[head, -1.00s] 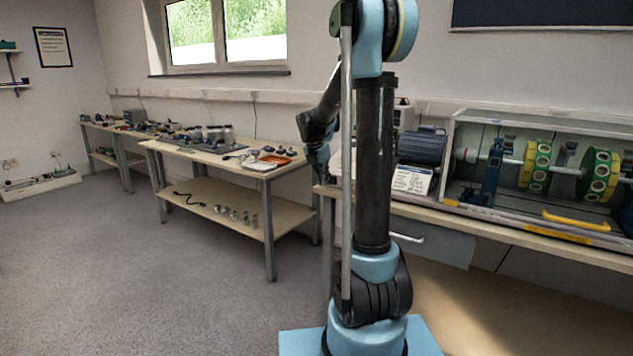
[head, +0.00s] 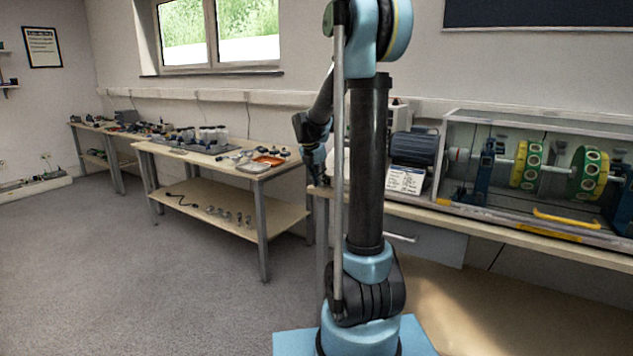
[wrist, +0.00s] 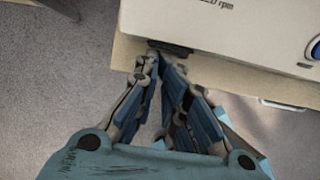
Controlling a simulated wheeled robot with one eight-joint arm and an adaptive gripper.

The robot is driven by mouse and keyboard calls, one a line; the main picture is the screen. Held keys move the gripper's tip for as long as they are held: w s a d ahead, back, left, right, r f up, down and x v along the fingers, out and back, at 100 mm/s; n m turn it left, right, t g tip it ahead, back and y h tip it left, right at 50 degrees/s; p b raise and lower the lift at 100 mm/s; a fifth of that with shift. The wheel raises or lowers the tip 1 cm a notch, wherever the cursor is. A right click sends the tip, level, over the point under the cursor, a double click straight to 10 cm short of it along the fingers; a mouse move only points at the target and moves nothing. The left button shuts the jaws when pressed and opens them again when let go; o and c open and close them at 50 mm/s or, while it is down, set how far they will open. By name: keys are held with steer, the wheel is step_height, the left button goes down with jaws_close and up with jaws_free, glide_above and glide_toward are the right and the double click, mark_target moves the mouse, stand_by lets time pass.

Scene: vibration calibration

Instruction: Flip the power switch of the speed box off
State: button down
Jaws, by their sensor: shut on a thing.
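The speed box is an off-white box (wrist: 225,27) marked "rpm" at the top of the wrist view, close to the bench edge. A round blue control (wrist: 314,46) shows at its right side. My gripper (wrist: 163,62) has its fingertips together at the box's lower left edge, at a small dark part (wrist: 172,47). It is shut on this part, as far as I can tell; whether it is the power switch is unclear. In the head view my gripper (head: 317,178) is beside the left end of the bench, and my arm hides most of the box.
The bench (head: 470,222) also carries a blue-grey motor (head: 415,147), a printed card (head: 404,180) and a clear-covered rig (head: 540,165) with green-yellow discs. A drawer (head: 425,242) is below. A second table (head: 225,190) stands left. The grey floor (head: 120,270) is clear.

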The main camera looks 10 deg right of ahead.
steer(key=shift+s, duration=0.2)
steer(key=s+a+r, duration=0.5)
steer(key=a+r, duration=0.1)
steer(key=r, duration=0.3)
steer(key=s+d+f+m+y, duration=0.1)
steer(key=s+d+f+m, duration=0.2)
steer(key=s+m, duration=0.55)
steer(key=s+d+f+m+y, duration=0.1)
steer(key=s+d+f+m, duration=0.3)
steer(key=s, duration=0.7)
steer(key=s+a+f+m, duration=0.1)
steer(key=s+f+m, duration=0.4)
steer(key=s+m, duration=0.2)
steer(key=s+f+m+g+y, duration=0.1)
steer(key=s+f+m, duration=0.4)
steer(key=s+m, duration=0.2)
steer(key=shift+s+a+f+m, duration=0.35)
steer(key=shift+s+a+f, duration=0.05)
steer(key=shift+s, duration=0.65)
